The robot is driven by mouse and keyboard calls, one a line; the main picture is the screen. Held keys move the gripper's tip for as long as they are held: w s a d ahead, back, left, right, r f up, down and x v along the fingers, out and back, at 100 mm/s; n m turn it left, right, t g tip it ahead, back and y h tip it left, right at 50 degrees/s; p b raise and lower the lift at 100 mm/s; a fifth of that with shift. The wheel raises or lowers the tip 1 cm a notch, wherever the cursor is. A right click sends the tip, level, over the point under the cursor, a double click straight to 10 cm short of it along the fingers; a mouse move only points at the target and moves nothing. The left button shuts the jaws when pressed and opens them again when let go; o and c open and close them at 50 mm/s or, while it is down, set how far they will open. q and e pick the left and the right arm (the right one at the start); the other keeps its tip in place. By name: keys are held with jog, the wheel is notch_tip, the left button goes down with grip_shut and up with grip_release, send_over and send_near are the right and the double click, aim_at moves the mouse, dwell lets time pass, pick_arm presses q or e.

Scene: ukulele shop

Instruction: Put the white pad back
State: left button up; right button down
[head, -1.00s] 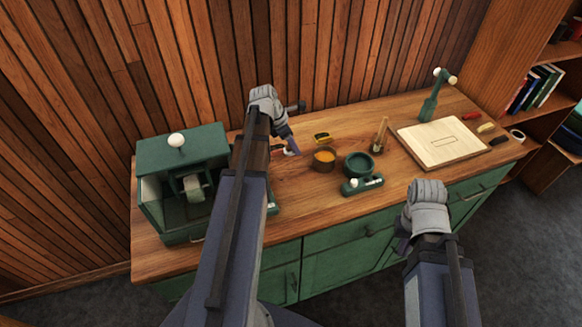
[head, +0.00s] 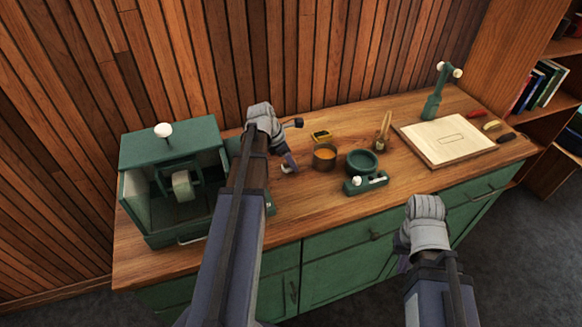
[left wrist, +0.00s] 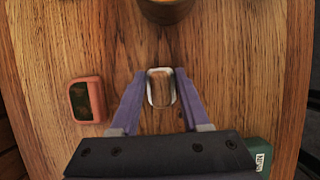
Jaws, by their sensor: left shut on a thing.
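The white pad (left wrist: 151,88), a small piece with a pale rim and a brown top, is between the two purple fingers of my left gripper (left wrist: 161,85) in the left wrist view. The gripper is shut on it, over the wooden bench top. In the head view my left gripper (head: 289,162) is left of the brown tin, with a bit of the white pad (head: 284,169) showing below the fingers. I cannot tell whether the pad touches the bench. My right gripper (head: 403,252) is in front of the bench; its fingers are mostly hidden behind its own wrist.
The brown tin (head: 324,157), green bowl (head: 362,162) and green tool (head: 366,183) stand to the right. A reddish block (left wrist: 88,99) lies left of the pad in the wrist view. A green cabinet machine (head: 171,182) stands left. A pale board (head: 447,141) lies right.

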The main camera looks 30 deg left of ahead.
pick_arm(q)
jog(key=shift+f, duration=0.15)
jog(key=shift+f, duration=0.1)
jog(key=shift+f, duration=0.15)
jog(key=o, duration=1.2)
jog(key=shift+r+p, duration=0.4)
jog(key=shift+r, duration=0.15)
jog(key=p+v, duration=1)
jog(key=v, duration=0.1)
jog(key=shift+s+a+r+p, duration=0.15)
jog(key=shift+r+p, duration=0.05)
jog(key=shift+p, duration=0.1)
